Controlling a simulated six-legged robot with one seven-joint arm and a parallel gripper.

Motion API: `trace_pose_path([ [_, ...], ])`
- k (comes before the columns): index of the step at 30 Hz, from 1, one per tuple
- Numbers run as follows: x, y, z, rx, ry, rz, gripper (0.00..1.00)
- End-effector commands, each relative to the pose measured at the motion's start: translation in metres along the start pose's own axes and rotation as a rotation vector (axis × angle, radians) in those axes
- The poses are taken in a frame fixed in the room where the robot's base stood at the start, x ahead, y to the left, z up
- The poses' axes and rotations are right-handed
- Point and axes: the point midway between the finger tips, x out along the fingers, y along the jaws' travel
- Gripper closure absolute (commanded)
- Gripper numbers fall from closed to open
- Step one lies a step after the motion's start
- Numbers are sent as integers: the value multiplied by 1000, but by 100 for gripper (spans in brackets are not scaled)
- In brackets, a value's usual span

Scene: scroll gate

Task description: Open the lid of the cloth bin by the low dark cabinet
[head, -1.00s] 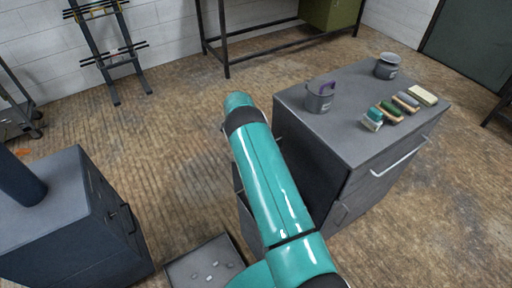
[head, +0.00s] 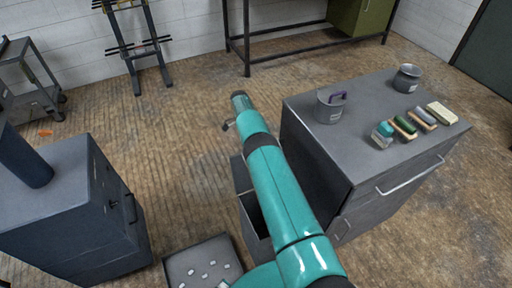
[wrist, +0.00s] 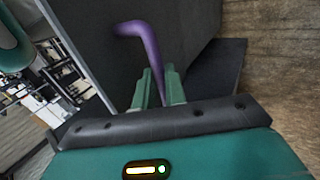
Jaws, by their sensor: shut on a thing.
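My gripper (wrist: 158,90) is shut on a purple bent rod (wrist: 146,48) in the wrist view; the rod's hooked end sticks out past the fingertips. The cloth bin (head: 260,228) is a dark grey box standing on the floor against the left side of the low dark cabinet (head: 315,180). Part of its dark inside shows at the top, and a grey panel stands behind that. My arm covers part of the bin, so I cannot tell how the lid sits. The wrist view faces a dark flat surface close by.
On the cabinet top are a cup with a purple handle-like piece (head: 331,105), a grey pot (head: 407,78) and several brushes (head: 405,127). A shallow tray (head: 232,250) with small white pieces lies in front. A blue-grey cabinet (head: 60,220) stands left. Floor between is clear.

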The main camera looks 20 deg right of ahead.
Motion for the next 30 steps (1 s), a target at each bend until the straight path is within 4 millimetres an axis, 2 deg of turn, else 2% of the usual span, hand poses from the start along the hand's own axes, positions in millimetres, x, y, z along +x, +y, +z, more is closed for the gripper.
trace_pose_path([
  [17, -1, 0, 5, 1, 4, 5, 100],
  [18, -2, 0, 4, 1, 4, 5, 80],
  [20, -2, 0, 4, 1, 3, 5, 68],
  [30, -2, 0, 2, 2, 3, 4, 66],
])
